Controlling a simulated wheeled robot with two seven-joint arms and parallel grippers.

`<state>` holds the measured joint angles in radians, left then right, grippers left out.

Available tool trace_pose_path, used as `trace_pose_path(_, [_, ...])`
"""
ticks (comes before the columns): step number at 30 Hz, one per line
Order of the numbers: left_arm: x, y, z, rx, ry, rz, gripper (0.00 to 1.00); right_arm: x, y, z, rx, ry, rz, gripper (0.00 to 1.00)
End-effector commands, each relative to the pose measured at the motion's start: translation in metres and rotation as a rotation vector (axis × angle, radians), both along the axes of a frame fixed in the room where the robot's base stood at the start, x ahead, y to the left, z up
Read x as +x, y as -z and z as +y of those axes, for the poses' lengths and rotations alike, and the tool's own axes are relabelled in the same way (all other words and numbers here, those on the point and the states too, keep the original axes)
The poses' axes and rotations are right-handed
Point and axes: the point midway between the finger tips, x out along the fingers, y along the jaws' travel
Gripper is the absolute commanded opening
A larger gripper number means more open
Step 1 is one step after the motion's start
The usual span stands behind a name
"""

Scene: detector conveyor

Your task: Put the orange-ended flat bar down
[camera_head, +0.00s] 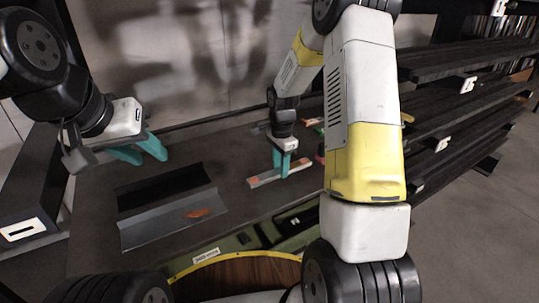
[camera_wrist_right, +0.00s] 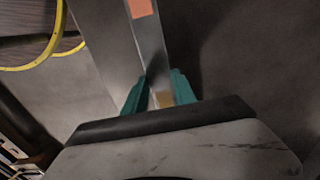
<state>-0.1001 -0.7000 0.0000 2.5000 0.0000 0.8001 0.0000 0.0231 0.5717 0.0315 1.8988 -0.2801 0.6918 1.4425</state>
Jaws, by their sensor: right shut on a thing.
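The orange-ended flat bar (camera_head: 268,177) is a pale grey strip with orange at its ends, in the middle of the head view. My right gripper (camera_head: 284,170) points down and is shut on it near its middle. The bar is at or just above the dark work surface; I cannot tell whether it touches. In the right wrist view the bar (camera_wrist_right: 151,45) runs up from between the teal fingers (camera_wrist_right: 158,92), with an orange patch near the top edge. My left gripper (camera_head: 143,151) is empty, its teal fingers apart, above the surface at the left.
A grey angled tray (camera_head: 150,228) with an orange piece (camera_head: 197,213) lies left of the bar on the dark surface (camera_head: 235,150). Small coloured items (camera_head: 314,122) lie behind my right arm, partly hidden. Dark shelves (camera_head: 470,85) stand at the right.

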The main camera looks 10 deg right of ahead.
Motion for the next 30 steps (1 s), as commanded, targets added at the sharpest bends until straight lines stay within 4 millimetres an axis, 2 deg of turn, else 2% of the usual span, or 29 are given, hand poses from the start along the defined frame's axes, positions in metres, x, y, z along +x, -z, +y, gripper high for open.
trace_pose_path(3, [0.0,0.0,0.0,0.0,0.0,0.0,0.36,0.0,0.016,-0.001,0.001,0.002,0.001,0.0])
trace_pose_path(6, [0.0,0.0,0.0,0.0,0.0,0.0,0.36,0.0,0.023,0.0,0.0,0.001,-0.001,0.0])
trace_pose_path(17, [0.0,0.0,0.0,0.0,0.0,0.0,0.36,0.001,0.026,0.0,0.0,0.001,-0.002,0.0])
trace_pose_path(18, [0.0,0.0,0.0,0.0,0.0,0.0,0.36,0.0,0.027,0.0,0.0,0.001,0.0,0.38])
trace_pose_path(20, [0.0,0.0,0.0,0.0,0.0,0.0,0.36,0.0,0.027,0.0,0.0,0.001,0.0,0.5])
trace_pose_path(21, [0.0,0.0,0.0,0.0,0.0,0.0,0.36,0.0,0.027,0.0,0.0,0.001,0.0,0.54])
trace_pose_path(30, [0.0,0.0,0.0,0.0,0.0,0.0,0.36,0.0,0.026,0.0,0.0,0.002,0.0,0.54])
